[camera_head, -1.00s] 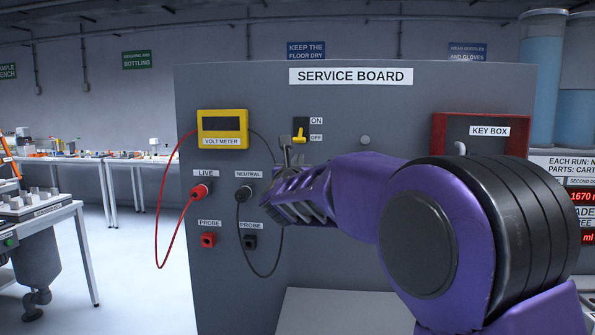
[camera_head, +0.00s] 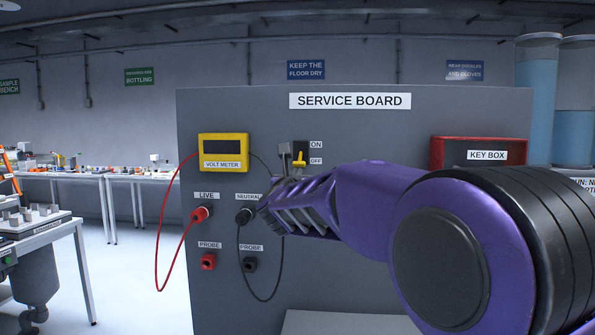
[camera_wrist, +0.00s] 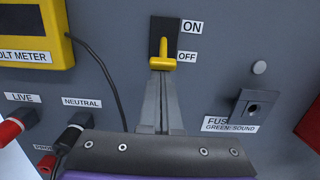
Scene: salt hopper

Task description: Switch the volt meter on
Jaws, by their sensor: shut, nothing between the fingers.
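The yellow volt meter (camera_head: 223,164) hangs at the board's upper left, its display dark; its edge also shows in the wrist view (camera_wrist: 38,45). The switch to its right has a black plate (camera_wrist: 157,24) and a yellow lever (camera_wrist: 163,63) with a crossbar handle. The lever hangs down, level with the OFF label. It also shows in the head view (camera_head: 299,160). My gripper (camera_wrist: 161,76) is shut and empty, its tips right below the lever's handle; I cannot tell whether they touch it. In the head view my gripper (camera_head: 286,150) is just left of the lever.
The live plug (camera_head: 200,214) and neutral plug (camera_head: 244,215) sit below the meter with looping cables. Probe sockets (camera_head: 208,262) are lower. The red key box (camera_head: 478,142) is at right. A fuse holder (camera_wrist: 252,106) is right of my gripper.

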